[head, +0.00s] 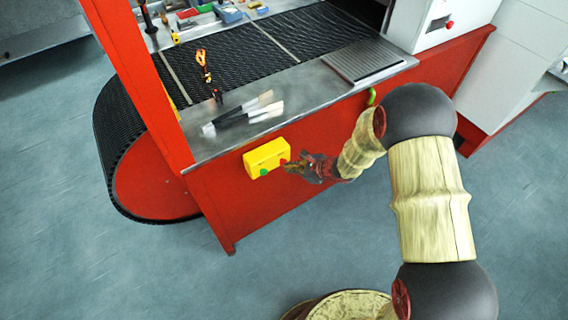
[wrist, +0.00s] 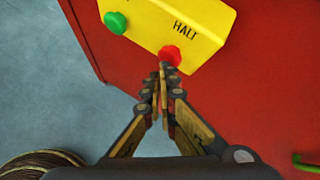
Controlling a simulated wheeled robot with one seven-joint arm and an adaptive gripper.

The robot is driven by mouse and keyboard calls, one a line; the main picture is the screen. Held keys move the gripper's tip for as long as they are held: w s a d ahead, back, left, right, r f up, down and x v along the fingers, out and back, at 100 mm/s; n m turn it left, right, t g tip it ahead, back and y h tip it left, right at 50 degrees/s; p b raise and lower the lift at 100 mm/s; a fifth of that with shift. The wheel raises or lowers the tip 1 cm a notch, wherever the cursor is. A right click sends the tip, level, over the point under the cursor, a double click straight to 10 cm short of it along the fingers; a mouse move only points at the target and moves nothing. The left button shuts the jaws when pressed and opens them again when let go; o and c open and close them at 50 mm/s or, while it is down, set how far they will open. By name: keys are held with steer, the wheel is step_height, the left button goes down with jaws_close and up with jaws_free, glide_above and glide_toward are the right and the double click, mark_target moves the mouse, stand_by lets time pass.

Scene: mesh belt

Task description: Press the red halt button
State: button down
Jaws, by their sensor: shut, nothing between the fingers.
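The red halt button (wrist: 169,55) sits on a yellow control box (wrist: 205,22) with the word HALT beside it. In the head view the yellow box (head: 266,156) is mounted on the red front panel, and only a bit of the red button (head: 284,161) shows beside my gripper. My gripper (head: 289,166) is shut and empty, its tips at the button. In the wrist view my gripper's fingertips (wrist: 164,70) are together just below the red button; I cannot tell whether they touch it.
A green button (wrist: 116,23) is on the same box, left of the red one. Above the box is a metal ledge (head: 320,97) with brushes (head: 245,111) on it, beside a black mesh belt (head: 225,65). A green handle (head: 371,97) is to the right. The floor is clear.

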steer(key=shift+w+a, duration=0.2)
steer(key=shift+w, duration=0.1)
stand_by(0.6)
steer(key=shift+s+d+b, duration=0.4)
steer(key=shift+s+d, duration=0.1)
steer(key=shift+s, duration=0.3)
steer(key=s+d, duration=0.1)
steer(key=s, duration=0.1)
steer(key=s+d+b, duration=0.1)
steer(key=s, duration=0.1)
steer(key=shift+d, duration=0.4)
stand_by(0.7)
